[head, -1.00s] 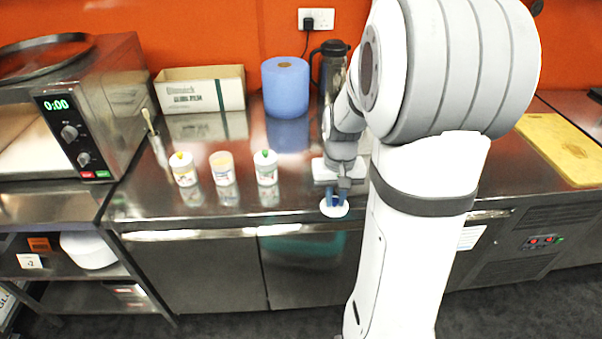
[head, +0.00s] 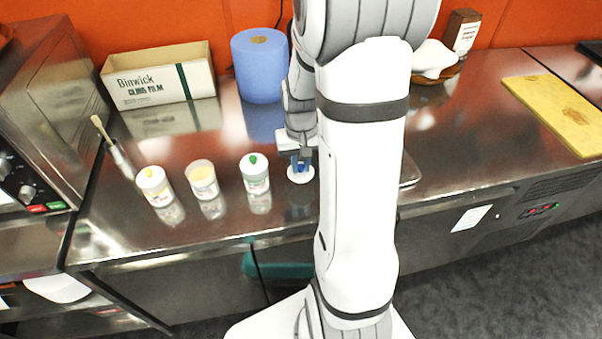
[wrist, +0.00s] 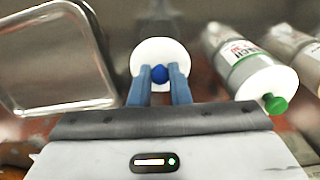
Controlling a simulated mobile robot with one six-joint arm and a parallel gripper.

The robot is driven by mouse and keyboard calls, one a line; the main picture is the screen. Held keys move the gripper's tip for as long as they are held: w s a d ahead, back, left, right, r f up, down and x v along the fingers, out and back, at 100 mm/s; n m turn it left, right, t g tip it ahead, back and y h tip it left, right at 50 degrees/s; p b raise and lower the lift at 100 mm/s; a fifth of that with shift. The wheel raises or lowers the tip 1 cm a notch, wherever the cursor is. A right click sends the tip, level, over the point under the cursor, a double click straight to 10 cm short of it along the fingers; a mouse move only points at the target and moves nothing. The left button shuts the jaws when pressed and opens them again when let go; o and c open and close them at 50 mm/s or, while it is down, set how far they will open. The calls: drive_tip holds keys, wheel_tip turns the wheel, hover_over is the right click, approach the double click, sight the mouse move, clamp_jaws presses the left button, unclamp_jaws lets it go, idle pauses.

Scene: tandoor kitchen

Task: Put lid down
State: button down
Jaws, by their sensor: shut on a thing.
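A round white lid (head: 301,175) with a blue knob is at my gripper (head: 301,163). In the wrist view my gripper (wrist: 159,88) is shut on the blue knob of the lid (wrist: 160,54), with the white disc beyond the fingers. The lid is over the steel counter, to the right of the green-knobbed jar; whether it touches the counter I cannot tell. A pale yellow jar (head: 203,180) stands without a lid in the middle of the row. My arm hides part of the counter to the right of the lid.
A jar with a yellow knob (head: 155,186) and a jar with a green knob (head: 255,174) flank the open jar. A brush (head: 113,147), a cling film box (head: 158,77) and a blue roll (head: 260,66) stand around. A metal tray (wrist: 60,55) is left of the lid.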

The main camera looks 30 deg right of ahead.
sight(301, 170)
drive_tip(key=shift+f, duration=2.55)
drive_tip(key=shift+f, duration=0.1)
drive_tip(key=c, duration=1.3)
unclamp_jaws()
drive_tip(key=shift+c, duration=0.2)
wheel_tip(301, 170, up, 12)
drive_tip(key=shift+s+r, duration=0.1)
drive_tip(key=s+a+r+n+t, duration=0.3)
drive_tip(key=s+a+r, duration=0.5)
drive_tip(key=s+a, duration=0.3)
drive_tip(key=shift+s+a+r, duration=0.15)
drive_tip(key=shift+s+a, duration=0.2)
drive_tip(key=shift+s, duration=0.4)
